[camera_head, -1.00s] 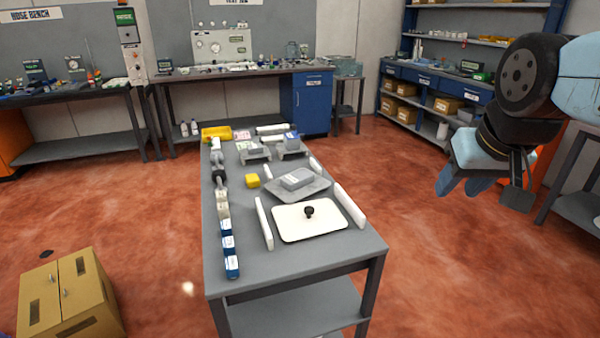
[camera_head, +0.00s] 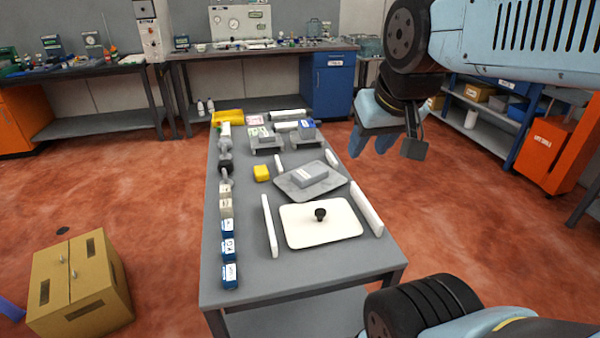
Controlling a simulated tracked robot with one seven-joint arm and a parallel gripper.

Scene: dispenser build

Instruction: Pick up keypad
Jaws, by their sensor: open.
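I cannot tell for sure which part is the keypad; no keys are readable at this size. A small grey block (camera_head: 308,174) lies on a grey tilted plate (camera_head: 285,182) mid-table. Two more small blocks sit on grey stands at the back: a left one (camera_head: 265,142) and a right one (camera_head: 307,134). A small yellow block (camera_head: 261,173) lies left of the grey plate. My gripper (camera_head: 386,150) is open and empty, in the air off the table's right side, with fingers pointing down.
The grey workbench (camera_head: 241,270) carries a white panel (camera_head: 330,236) with a black knob, between white rails. Several small parts line its left edge, with blue boxes (camera_head: 229,250) in front. A yellow tray (camera_head: 227,117) is at the back. A tan cabinet (camera_head: 75,285) stands on the floor at left.

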